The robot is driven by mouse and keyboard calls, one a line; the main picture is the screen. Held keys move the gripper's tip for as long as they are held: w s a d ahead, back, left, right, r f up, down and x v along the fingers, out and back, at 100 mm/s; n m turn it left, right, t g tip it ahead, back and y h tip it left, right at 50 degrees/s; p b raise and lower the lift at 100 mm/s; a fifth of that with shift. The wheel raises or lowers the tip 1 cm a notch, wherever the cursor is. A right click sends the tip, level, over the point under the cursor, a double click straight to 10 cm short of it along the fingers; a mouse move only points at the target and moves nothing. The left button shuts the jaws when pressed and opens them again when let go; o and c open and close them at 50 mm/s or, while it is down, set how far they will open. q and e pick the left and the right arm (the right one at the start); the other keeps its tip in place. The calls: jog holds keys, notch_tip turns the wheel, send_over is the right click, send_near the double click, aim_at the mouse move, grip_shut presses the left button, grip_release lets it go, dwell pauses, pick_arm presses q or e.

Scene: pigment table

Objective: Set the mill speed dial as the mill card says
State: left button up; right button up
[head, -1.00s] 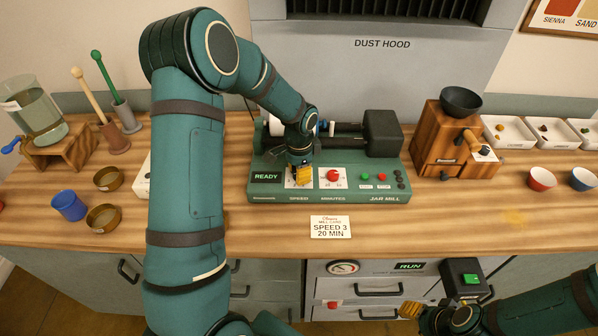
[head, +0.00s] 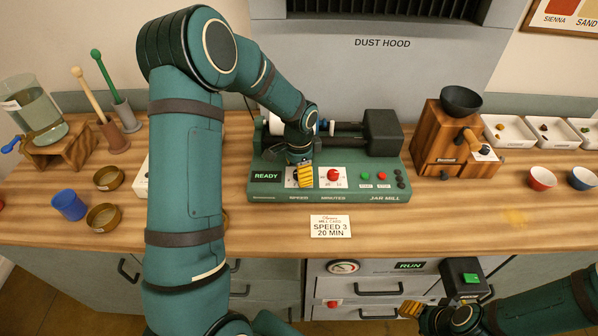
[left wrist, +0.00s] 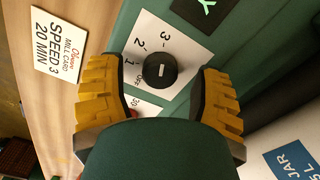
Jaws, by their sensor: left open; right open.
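The mill card (head: 330,227), on the front of the table, reads SPEED 3, 20 MIN; it also shows in the left wrist view (left wrist: 58,47). The jar mill (head: 328,195) stands behind it with its display reading READY. The black speed dial (left wrist: 158,71) has a short white mark on top, with 3, 2, 1 and Off printed around it. I cannot tell for sure which label the mark points at. My left gripper (left wrist: 160,82) is open, one yellow finger on each side of the dial; contact is unclear. In the head view, this gripper (head: 303,176) largely hides the dial.
The red minutes knob (head: 333,175) sits close right of my left gripper, with green and red buttons further right. My right gripper (head: 411,309) is in front of the drawers, beside a black box with a green button (head: 470,278). A wooden grinder (head: 443,145) stands right of the mill.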

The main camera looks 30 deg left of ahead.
pick_arm(q)
notch_tip(320, 180, up, 12)
jog(key=shift+f, duration=0.25)
jog(key=shift+s+f, duration=0.1)
jog(key=shift+s, duration=0.05)
dwell(0.5)
